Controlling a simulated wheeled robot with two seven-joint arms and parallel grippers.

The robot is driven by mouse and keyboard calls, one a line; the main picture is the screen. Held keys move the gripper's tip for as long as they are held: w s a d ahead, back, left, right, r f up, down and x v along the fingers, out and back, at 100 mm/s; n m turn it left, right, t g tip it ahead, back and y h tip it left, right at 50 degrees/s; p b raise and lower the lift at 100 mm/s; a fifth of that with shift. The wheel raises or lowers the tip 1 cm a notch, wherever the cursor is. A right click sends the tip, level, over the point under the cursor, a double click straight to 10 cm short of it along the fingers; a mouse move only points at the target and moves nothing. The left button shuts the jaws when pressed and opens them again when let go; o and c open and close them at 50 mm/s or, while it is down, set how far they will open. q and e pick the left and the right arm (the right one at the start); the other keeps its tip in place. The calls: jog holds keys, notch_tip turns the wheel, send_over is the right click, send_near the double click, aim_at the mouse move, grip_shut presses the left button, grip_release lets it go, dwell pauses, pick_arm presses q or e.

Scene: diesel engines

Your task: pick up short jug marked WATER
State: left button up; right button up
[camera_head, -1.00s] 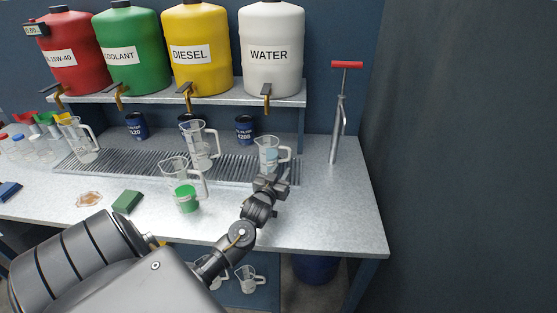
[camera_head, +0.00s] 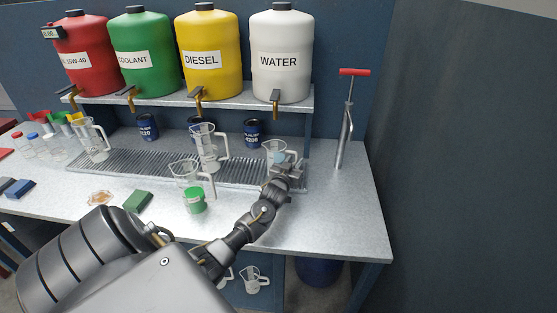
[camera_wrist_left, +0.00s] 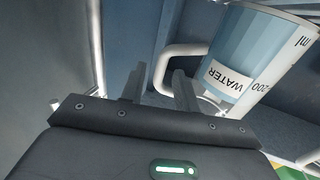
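The short jug marked WATER (camera_head: 274,149) is a clear measuring jug at the right end of the drip grating, below the white WATER tank. In the left wrist view the jug (camera_wrist_left: 262,58) shows its WATER label, ml marks and a pale handle (camera_wrist_left: 163,62) on its left side. My left gripper (camera_head: 288,166) is at the jug's front right and hides part of it. In the wrist view its two fingers (camera_wrist_left: 158,84) are apart, and the outer bar of the handle shows between them. I cannot tell whether they touch it. My right gripper is not in view.
A red-handled pump (camera_head: 346,125) stands to the right. The bench's front right (camera_head: 330,220) is clear.

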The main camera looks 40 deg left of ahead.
pick_arm(q)
jog(key=shift+x, duration=1.35)
grip_shut()
